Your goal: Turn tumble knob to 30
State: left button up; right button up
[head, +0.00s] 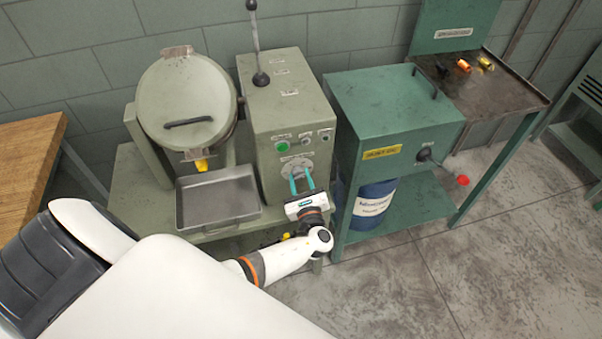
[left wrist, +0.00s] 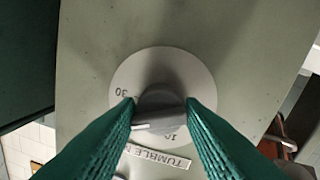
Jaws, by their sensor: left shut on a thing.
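The tumble knob (left wrist: 160,108) is a grey knob on a round pale dial (left wrist: 190,70) on the front of the grey-green machine cabinet (head: 288,110). In the left wrist view, the dial shows 30 at the upper left and 10 at the lower right. A white line shows on the knob's bar, with its end toward the left. A partly hidden label (left wrist: 158,157) reads TUMBLE. My left gripper (head: 301,182) is shut on the knob, with a teal finger on each side; the left wrist view shows the fingertips (left wrist: 160,112) against it. My right gripper is not in view.
A green button (head: 282,146) and smaller controls sit above the dial. A drum (head: 185,100) and a metal tray (head: 220,198) stand to the left. A green cabinet (head: 390,110) with a blue barrel (head: 372,205) stands close on the right. A lever (head: 256,45) rises from the cabinet top.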

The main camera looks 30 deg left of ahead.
pick_arm(q)
jog(key=m+p, duration=0.2)
jog(key=m, duration=0.3)
jog(key=shift+s+f+p, duration=0.15)
jog(key=shift+p, duration=0.2)
jog(key=shift+m, duration=0.4)
jog(key=o, duration=0.9)
jog(key=shift+o, duration=0.2)
jog(key=b+v, duration=0.1)
jog(key=v, duration=1.1)
jog(key=shift+r, duration=0.3)
